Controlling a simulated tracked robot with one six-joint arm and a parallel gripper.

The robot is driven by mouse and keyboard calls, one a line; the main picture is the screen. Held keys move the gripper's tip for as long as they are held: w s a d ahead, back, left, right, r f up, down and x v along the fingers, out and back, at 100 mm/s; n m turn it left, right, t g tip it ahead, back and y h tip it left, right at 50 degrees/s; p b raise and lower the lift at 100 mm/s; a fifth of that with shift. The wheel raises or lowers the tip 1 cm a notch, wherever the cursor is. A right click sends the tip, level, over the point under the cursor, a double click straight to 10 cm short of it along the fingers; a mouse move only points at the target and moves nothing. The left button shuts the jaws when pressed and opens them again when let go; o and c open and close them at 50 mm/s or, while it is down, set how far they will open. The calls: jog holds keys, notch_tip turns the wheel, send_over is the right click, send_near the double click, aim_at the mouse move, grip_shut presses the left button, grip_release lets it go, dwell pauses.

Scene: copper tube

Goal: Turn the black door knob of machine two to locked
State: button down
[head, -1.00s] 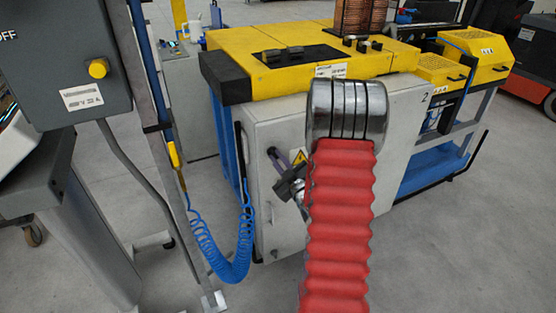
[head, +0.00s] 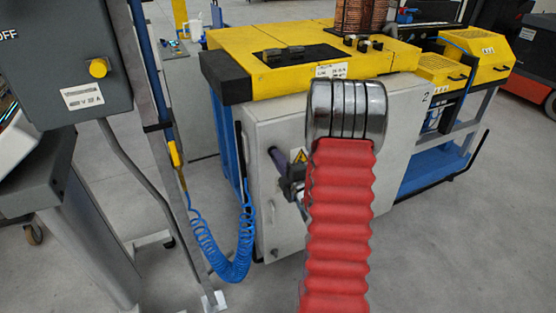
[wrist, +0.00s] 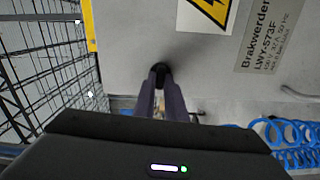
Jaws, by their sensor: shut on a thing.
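Machine two (head: 415,130) is a grey cabinet with a yellow top, marked with a 2. My gripper (head: 275,155) is at its front door, left of the yellow warning sign (head: 299,155). In the wrist view, the two purple fingers of my gripper (wrist: 161,78) close around the small black knob (wrist: 160,68) on the grey door. The fingers cover part of the knob, and its pointing direction cannot be read. In the head view, my red arm sleeve and metal joint hide the middle of the cabinet front.
A blue coiled hose (head: 225,262) hangs left of the door; it also shows in the wrist view (wrist: 285,135). A grey switch box (head: 65,65) on a post stands at the left. A black wire mesh (wrist: 45,70) is at the left of the wrist view.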

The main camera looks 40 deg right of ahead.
jog(key=shift+a+f+n, duration=0.15)
jog(key=shift+n, duration=0.45)
jog(key=c, duration=1.8)
grip_release()
